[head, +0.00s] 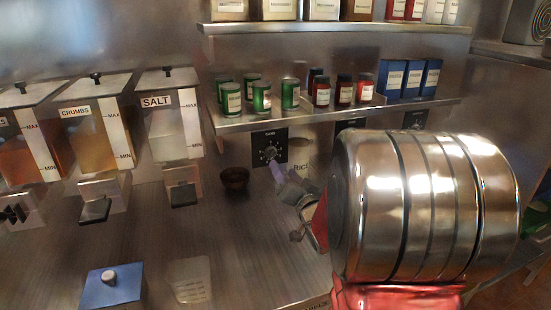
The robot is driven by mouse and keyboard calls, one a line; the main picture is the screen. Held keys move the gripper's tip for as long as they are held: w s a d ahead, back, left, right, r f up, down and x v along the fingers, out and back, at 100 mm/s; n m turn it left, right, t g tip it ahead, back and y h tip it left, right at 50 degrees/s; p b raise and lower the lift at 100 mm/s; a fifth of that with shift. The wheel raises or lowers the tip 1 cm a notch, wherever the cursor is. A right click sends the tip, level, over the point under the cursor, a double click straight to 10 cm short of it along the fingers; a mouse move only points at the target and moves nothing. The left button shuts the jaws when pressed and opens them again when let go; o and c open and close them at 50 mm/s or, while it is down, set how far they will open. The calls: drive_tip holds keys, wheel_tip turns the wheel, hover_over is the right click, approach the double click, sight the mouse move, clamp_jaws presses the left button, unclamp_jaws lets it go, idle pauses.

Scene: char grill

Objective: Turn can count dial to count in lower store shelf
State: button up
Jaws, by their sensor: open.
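The lower store shelf (330,117) holds several green cans (262,96), several red cans (344,90) and blue boxes (412,79). A black dial plate with a round knob (270,153) is on the steel wall below the green cans. A second dark plate (349,125) below the red cans is mostly hidden by my arm. A third (415,118) is below the blue boxes. My gripper (290,197) is open and empty, below and slightly right of the left dial. It appears apart from the dial. The dial markings are too small to read.
Dispensers for crumbs (92,130) and salt (173,125) stand on the left. A small dark bowl (234,178), a clear container (190,280) and a blue box with a pale knob (112,285) are on the steel counter (140,235). An upper shelf (330,29) holds more containers.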

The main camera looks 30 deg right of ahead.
sight(274, 156)
drive_tip(key=x, duration=0.9)
drive_tip(key=shift+w, duration=0.2)
drive_tip(key=shift+c, duration=0.5)
drive_tip(key=c, duration=0.9)
